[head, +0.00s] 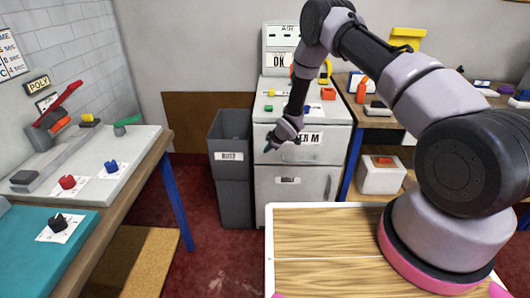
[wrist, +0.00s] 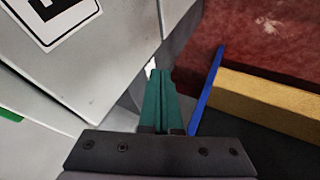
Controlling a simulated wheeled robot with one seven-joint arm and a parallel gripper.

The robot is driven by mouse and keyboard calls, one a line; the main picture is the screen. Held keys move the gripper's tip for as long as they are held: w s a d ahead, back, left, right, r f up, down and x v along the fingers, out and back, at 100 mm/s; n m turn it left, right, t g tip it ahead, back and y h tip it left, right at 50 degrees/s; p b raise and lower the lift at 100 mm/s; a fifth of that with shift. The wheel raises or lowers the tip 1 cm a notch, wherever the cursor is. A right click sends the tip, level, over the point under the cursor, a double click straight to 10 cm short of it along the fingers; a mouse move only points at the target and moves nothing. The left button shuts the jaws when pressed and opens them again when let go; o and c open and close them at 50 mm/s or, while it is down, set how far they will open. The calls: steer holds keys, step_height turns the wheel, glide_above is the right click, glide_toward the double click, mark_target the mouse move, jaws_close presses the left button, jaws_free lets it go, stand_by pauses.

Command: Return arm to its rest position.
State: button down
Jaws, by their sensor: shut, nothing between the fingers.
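My gripper (head: 269,146) hangs in the air in front of the white machine (head: 314,181), pointing down and to the left. In the wrist view its green fingers (wrist: 157,100) are together with nothing between them. My arm reaches out from its base at the right, over the wood-topped deck, and bends downward at the elbow.
A grey bin (head: 231,190) stands left of the machine, close to my gripper. A workbench (head: 105,165) with knobs and a red-handled tool is at the left. Another wooden bench (head: 385,120) is at the right. Red floor (head: 200,215) shows between the left bench and the bin.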

steer(key=s+d+r+m+h, duration=0.1)
steer(key=s+d+r+m, duration=0.15)
steer(key=d+r, duration=0.75)
steer(key=s+d+r+m+t+h, duration=0.15)
steer(key=r+m, duration=0.25)
steer(key=r, duration=1.4)
steer(key=s+d+r+m+h, duration=0.1)
steer(key=s+d+r+m, duration=0.4)
steer(key=r, duration=0.8)
steer(key=s+d+r+m, duration=0.4)
steer(key=s+d+r, duration=0.3)
steer(key=s+r, duration=0.45)
steer(key=s+r+m, duration=0.2)
steer(key=s, duration=0.8)
steer(key=s+r+m+y, duration=0.1)
steer(key=s+r+m, duration=0.1)
steer(key=s, duration=0.7)
steer(key=shift+s+d+r+m, duration=0.2)
steer(key=shift+s+m, duration=0.15)
steer(key=shift+m, duration=0.2)
